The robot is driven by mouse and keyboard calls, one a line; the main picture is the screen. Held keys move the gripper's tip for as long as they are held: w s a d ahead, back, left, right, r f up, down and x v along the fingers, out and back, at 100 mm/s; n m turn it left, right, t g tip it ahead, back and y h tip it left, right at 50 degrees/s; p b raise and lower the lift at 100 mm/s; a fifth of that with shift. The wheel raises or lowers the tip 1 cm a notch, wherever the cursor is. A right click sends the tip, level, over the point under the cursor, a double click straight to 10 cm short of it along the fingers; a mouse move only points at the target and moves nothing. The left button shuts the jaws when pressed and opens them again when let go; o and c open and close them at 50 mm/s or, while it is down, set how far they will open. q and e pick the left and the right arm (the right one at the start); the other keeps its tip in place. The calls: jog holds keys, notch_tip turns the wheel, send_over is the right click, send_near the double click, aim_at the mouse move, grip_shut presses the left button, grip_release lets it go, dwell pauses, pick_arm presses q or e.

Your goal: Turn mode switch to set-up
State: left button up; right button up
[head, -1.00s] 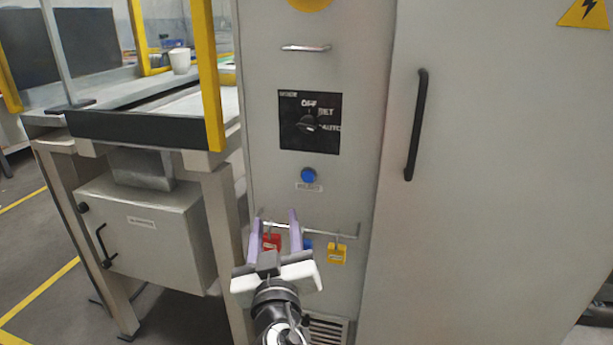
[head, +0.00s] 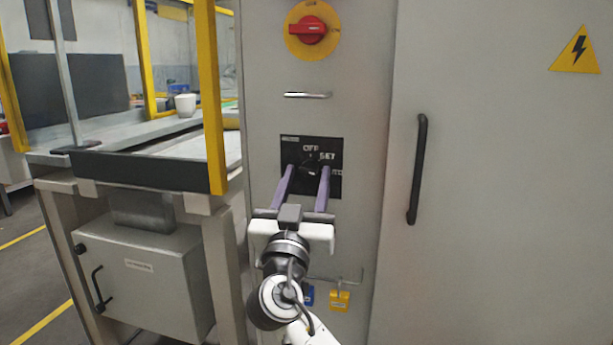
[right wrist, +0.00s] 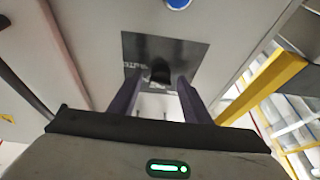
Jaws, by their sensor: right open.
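The mode switch is a dark knob (head: 309,168) on a black plate (head: 335,146) on the grey cabinet front. The plate's white lettering includes OFF at the top and SET at the upper right; the AUTO label is partly covered. My right gripper (head: 307,170) is open, its two purple fingers pointing at the plate on either side of the knob. In the right wrist view the knob (right wrist: 160,72) lies between the open fingers, slightly beyond their tips; contact cannot be told. The knob's exact pointing is hard to read. My left gripper is not in view.
A red rotary switch (head: 309,30) on a yellow disc sits above. A metal handle (head: 307,95) is between it and the plate. A yellow padlock (head: 340,300) hangs below. A black door handle (head: 417,170) stands out at right, and a yellow-framed bench (head: 150,175) at left.

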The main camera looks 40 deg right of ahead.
jog(key=shift+w+d, duration=0.1)
jog(key=shift+w, duration=0.05)
jog(key=shift+c, duration=0.4)
jog(key=c, duration=0.9)
jog(key=shift+o, duration=0.2)
